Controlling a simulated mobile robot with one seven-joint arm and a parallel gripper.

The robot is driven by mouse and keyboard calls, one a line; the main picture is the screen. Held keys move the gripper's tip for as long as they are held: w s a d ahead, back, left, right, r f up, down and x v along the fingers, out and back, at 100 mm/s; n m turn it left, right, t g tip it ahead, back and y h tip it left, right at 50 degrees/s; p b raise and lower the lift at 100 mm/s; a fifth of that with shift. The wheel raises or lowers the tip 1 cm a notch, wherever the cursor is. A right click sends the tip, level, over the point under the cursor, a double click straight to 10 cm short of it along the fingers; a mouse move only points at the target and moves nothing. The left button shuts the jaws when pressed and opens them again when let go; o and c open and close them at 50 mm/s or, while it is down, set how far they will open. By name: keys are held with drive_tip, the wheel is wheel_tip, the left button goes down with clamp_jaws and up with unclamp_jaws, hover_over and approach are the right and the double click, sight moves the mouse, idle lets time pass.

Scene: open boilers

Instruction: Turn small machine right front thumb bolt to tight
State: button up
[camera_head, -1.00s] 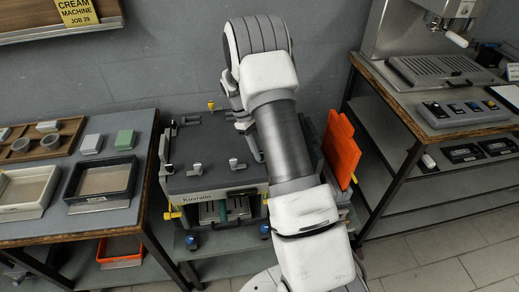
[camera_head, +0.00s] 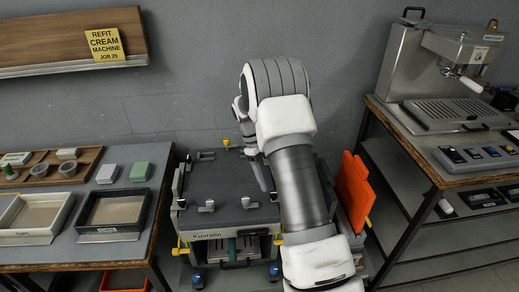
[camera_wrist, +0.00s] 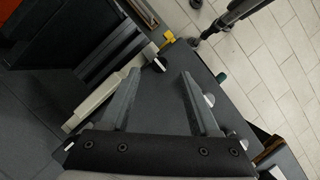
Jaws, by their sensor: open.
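The small machine (camera_head: 228,180) is a dark grey box with a flat top, low between two tables in the head view. A grey thumb bolt (camera_head: 248,203) stands at the front of its top on the right, and another (camera_head: 207,206) stands to its left. My gripper (camera_wrist: 160,73) is open in the wrist view, its two fingers spread over a dark grey surface with nothing between them. Grey rounded knobs show beside the right finger.
An orange panel (camera_head: 354,185) stands right of the machine. A table with trays (camera_head: 112,213) is on the left, and a bench with a steel coffee machine (camera_head: 431,62) is on the right. A yellow fitting (camera_wrist: 168,38) and tiled floor (camera_wrist: 262,62) show in the wrist view.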

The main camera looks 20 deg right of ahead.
drive_tip(key=v, duration=1.3)
drive_tip(key=shift+p, duration=0.45)
